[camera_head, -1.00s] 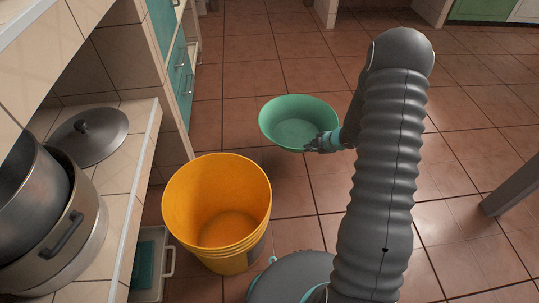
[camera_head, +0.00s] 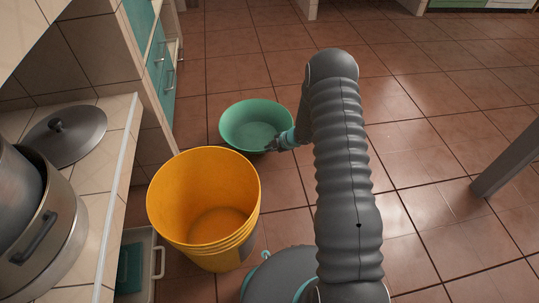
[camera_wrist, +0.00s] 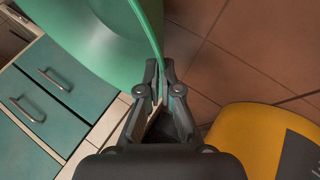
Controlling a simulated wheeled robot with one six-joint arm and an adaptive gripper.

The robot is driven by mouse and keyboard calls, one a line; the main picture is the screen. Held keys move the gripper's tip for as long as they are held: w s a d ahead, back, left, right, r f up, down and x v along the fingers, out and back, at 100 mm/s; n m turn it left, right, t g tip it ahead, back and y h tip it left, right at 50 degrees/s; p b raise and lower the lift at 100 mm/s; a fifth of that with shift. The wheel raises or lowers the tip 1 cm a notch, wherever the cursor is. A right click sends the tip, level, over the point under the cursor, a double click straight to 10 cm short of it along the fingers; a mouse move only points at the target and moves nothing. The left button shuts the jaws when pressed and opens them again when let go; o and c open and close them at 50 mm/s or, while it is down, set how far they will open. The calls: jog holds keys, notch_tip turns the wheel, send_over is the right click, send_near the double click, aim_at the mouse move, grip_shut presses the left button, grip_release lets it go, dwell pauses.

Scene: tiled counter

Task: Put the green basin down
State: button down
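The green basin (camera_head: 256,122) is behind the yellow bucket in the head view, its open side up. My gripper (camera_head: 277,146) is at the basin's near right rim. In the wrist view my gripper (camera_wrist: 160,82) has its fingers on both sides of the rim of the green basin (camera_wrist: 100,38), shut on it. I cannot tell from the head view whether the basin's underside touches the floor.
A yellow bucket (camera_head: 205,205) stands on the floor in front of the basin. A counter with a steel pot (camera_head: 45,235) and a lid (camera_head: 66,136) is at left, above teal drawers (camera_head: 160,70). Tiled floor (camera_head: 430,110) is clear at right. A grey beam (camera_head: 508,158) is at far right.

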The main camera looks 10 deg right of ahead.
jog(key=shift+w+a+f+b, duration=0.15)
jog(key=shift+f+b, duration=0.25)
jog(key=shift+f, duration=1.75)
jog(key=c, duration=1.3)
grip_release()
